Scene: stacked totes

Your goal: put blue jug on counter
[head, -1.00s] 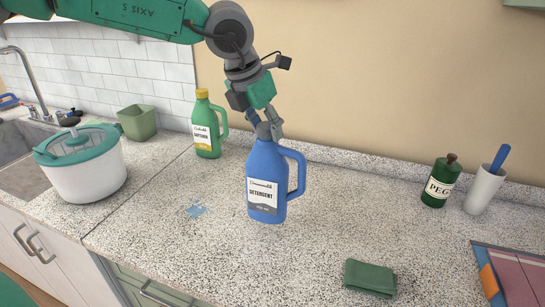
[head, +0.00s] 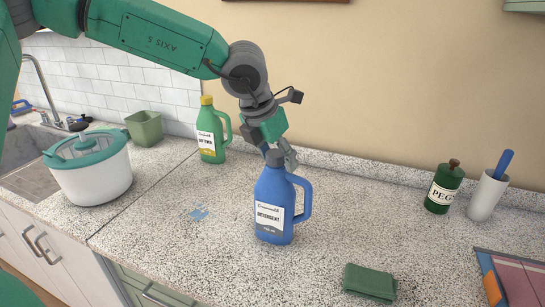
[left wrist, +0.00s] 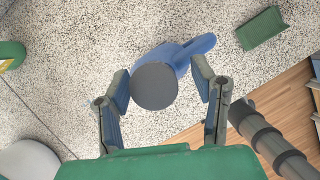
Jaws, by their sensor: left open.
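The blue detergent jug (head: 271,190) stands upright on the speckled counter (head: 345,225), with its handle to the right and a white label facing me. My left gripper (head: 281,156) is above the jug, around its grey cap. In the left wrist view, the jug's round cap (left wrist: 154,86) sits between the two fingers of the open gripper (left wrist: 162,84), with a gap on each side. The blue handle points up and right there. My right gripper is not in view.
A green and yellow jug (head: 211,130) stands behind, to the left. A white pot (head: 92,175) and green bin (head: 145,128) are further left, near the sink.

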